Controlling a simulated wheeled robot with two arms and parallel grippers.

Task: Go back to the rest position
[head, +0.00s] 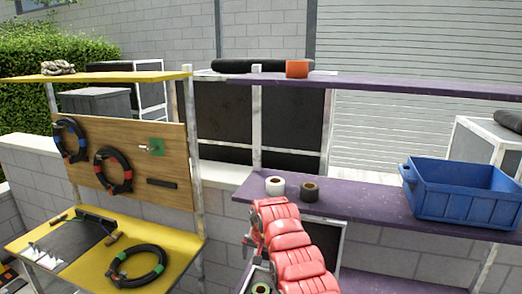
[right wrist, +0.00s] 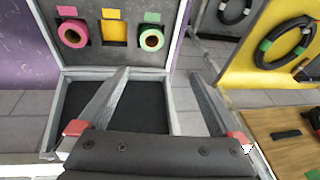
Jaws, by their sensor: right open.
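My right gripper (right wrist: 161,76) is open, its two grey fingers spread apart with nothing between them in the right wrist view. In that view it is over a light-framed case (right wrist: 119,73) with a dark inside. My red right arm (head: 299,252) reaches in at the bottom middle of the head view, in front of the purple shelving; its gripper is hidden there. My left gripper is in neither view.
The case holds a pink-marked tape roll (right wrist: 73,34) and a green tape roll (right wrist: 151,40). White (head: 275,186) and black (head: 309,191) rolls and a blue crate (head: 460,193) stand on the purple shelf (head: 360,207). Coiled cables (head: 112,170) hang on the wooden board (head: 170,140) at left.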

